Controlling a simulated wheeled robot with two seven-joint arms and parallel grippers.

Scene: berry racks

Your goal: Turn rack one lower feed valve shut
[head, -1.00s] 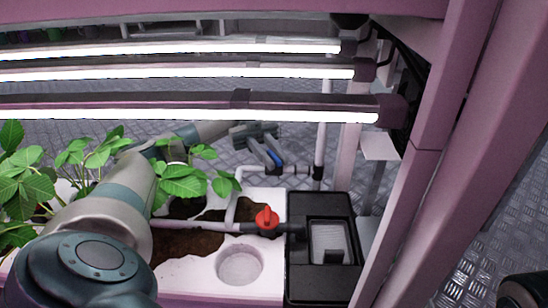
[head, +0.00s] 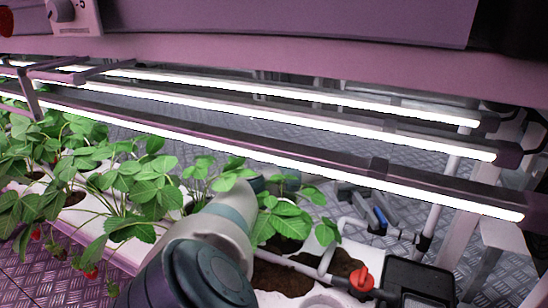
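A valve with a red handle (head: 362,280) sits on the pale pipe at the lower right of the head view, beside a black box. Whether its handle lies along or across the pipe is hard to tell. My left arm comes in from the bottom and passes behind the strawberry leaves. The finger gap is too small to judge. My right gripper is out of view.
Strawberry plants (head: 130,195) with a few red berries fill the white planter at the left. Long lit light bars (head: 300,165) cross above. The black box (head: 418,280) and a white upright pipe (head: 437,200) stand at the right. A knob panel (head: 75,14) is at the top left.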

